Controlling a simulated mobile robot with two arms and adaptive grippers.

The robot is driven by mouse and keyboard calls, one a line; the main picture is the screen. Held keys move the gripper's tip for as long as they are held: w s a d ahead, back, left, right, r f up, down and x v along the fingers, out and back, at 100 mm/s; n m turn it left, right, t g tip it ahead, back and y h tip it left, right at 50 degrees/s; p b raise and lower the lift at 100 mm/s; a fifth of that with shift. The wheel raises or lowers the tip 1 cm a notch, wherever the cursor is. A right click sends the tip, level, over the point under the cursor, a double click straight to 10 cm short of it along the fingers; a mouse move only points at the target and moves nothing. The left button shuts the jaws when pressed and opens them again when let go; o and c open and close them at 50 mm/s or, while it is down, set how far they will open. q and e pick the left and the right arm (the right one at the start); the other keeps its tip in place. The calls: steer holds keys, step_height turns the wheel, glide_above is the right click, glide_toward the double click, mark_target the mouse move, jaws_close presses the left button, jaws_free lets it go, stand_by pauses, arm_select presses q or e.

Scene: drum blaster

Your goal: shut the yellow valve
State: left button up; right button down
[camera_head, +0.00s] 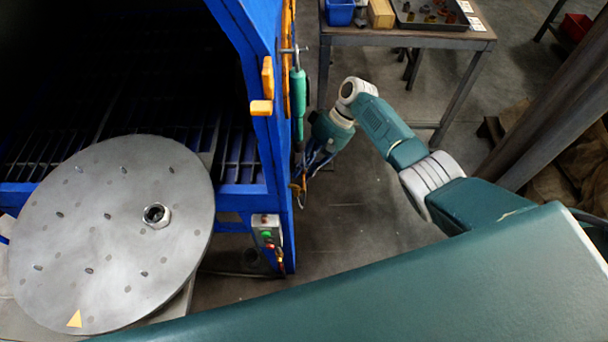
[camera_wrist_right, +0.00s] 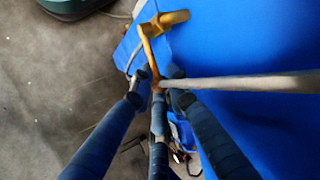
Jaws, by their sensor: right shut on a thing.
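The yellow valve (camera_wrist_right: 148,50) shows in the right wrist view, with its lever running down from a thicker yellow-orange body in front of the blue panel. My right gripper (camera_wrist_right: 158,84) has its three dark blue fingers closed around the lower end of this lever. In the head view the right gripper (camera_head: 308,168) is at the side of the blue cabinet, low beside its front edge. The valve is small there, a yellow-orange bit (camera_head: 298,187) next to the fingers, partly hidden. My left gripper is in neither view.
The blue cabinet (camera_head: 262,150) stands left, with a round grey turntable (camera_head: 110,230) in front. A green cylinder (camera_head: 298,105) hangs above the right gripper. A control box (camera_head: 267,230) is below. A table (camera_head: 400,38) stands behind.

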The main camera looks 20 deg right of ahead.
steer(key=shift+s+f+g+b, duration=0.15)
steer(key=shift+f+g+b, duration=0.15)
steer(key=c, duration=2)
jaws_free()
steer(key=shift+r, duration=0.2)
steer(key=v, duration=1.1)
steer(key=shift+d+r, duration=0.2)
steer(key=shift+d, duration=0.1)
